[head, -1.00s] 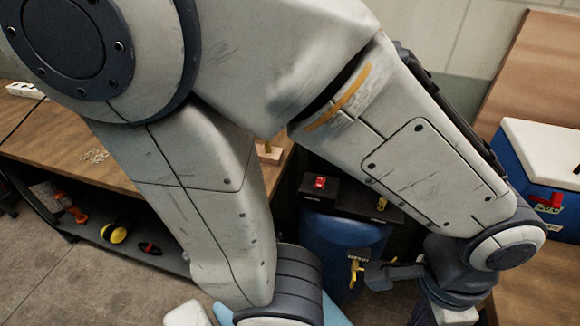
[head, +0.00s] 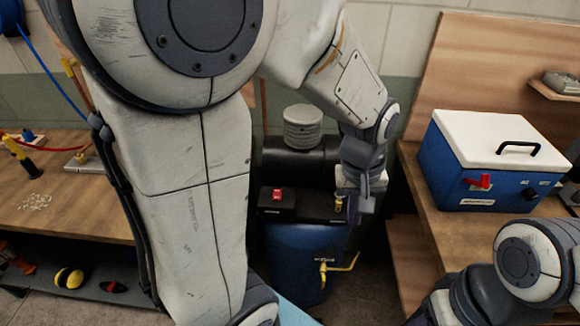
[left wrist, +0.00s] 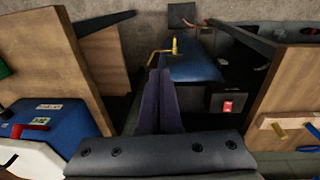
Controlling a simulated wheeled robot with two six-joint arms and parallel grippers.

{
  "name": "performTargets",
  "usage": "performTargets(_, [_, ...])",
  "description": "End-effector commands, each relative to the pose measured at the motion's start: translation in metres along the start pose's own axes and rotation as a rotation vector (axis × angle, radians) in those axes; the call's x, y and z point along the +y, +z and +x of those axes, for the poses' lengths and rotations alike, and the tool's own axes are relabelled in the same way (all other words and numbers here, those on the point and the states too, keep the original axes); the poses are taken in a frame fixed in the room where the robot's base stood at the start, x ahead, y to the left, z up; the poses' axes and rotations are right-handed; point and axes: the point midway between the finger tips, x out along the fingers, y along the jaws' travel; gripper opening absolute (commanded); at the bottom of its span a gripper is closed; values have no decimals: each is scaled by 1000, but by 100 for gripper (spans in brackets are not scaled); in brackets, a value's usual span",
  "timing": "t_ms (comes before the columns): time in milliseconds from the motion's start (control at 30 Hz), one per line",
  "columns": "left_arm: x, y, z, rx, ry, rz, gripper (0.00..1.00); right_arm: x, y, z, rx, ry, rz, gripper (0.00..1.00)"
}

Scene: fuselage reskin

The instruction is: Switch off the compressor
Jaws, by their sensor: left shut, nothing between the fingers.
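The compressor stands between the two benches. Its blue tank (head: 300,250) shows low in the head view, with a black box on top. A red switch (head: 277,193) sits on that box and also shows in the left wrist view (left wrist: 228,107). A yellow valve handle (head: 342,263) sticks out of the tank's front, and it shows in the left wrist view (left wrist: 165,50). My left gripper (head: 366,204) is shut and empty, right of the red switch and apart from it. Its dark fingers (left wrist: 160,88) point toward the compressor. My right gripper is out of view.
A blue box with a white lid (head: 490,160) stands on the right bench (head: 428,190). The left bench (head: 75,205) carries small loose parts. A black cylinder and ribbed grey cap (head: 302,127) rise behind the switch box. Bench sides flank the compressor closely.

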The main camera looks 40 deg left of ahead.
Motion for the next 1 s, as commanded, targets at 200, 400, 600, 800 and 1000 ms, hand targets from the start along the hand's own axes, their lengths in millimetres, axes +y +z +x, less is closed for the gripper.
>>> performTargets(200, [-84,-127,-12,67,-14,-922,0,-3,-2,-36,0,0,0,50])
performTargets(400, [-154,-176,-10,112,-7,-1411,0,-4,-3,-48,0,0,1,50])
performTargets(600, [-176,-187,-8,127,0,-1547,0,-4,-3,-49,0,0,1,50])
performTargets(800, [-175,-187,-8,126,0,-1545,0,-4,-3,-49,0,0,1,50])
performTargets(1000, [-175,-186,-1,123,-4,-1543,0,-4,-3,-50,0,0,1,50])
